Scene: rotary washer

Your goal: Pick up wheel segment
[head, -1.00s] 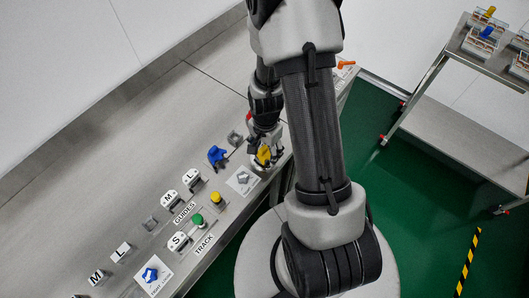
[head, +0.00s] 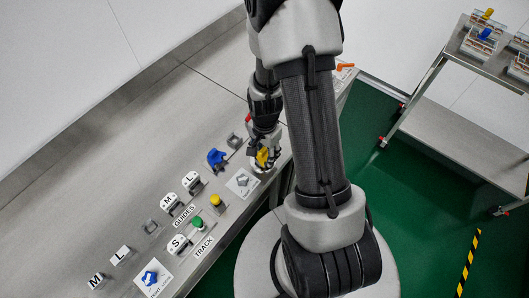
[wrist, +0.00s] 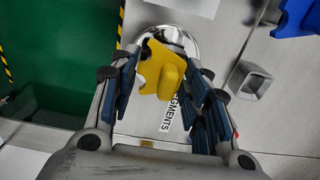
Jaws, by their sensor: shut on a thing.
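The wheel segment is a yellow block with a rounded knob (wrist: 160,72), seen between my fingers in the wrist view. My gripper (wrist: 163,78) is shut on it, with dark finger pads on both sides. Below the segment is a shiny round metal stand (wrist: 175,38), partly covered by it. I cannot tell whether the segment still touches the stand. In the head view the yellow segment (head: 262,157) shows small at my gripper (head: 263,150), near the bench's front edge.
A blue piece (head: 216,157) stands left of my gripper, and an empty square metal holder (wrist: 250,82) is close by. Guide and track pieces, green (head: 197,223) and yellow (head: 215,200) buttons, and a blue dial (head: 150,277) lie along the bench (head: 120,200). A side cart (head: 450,130) is at right.

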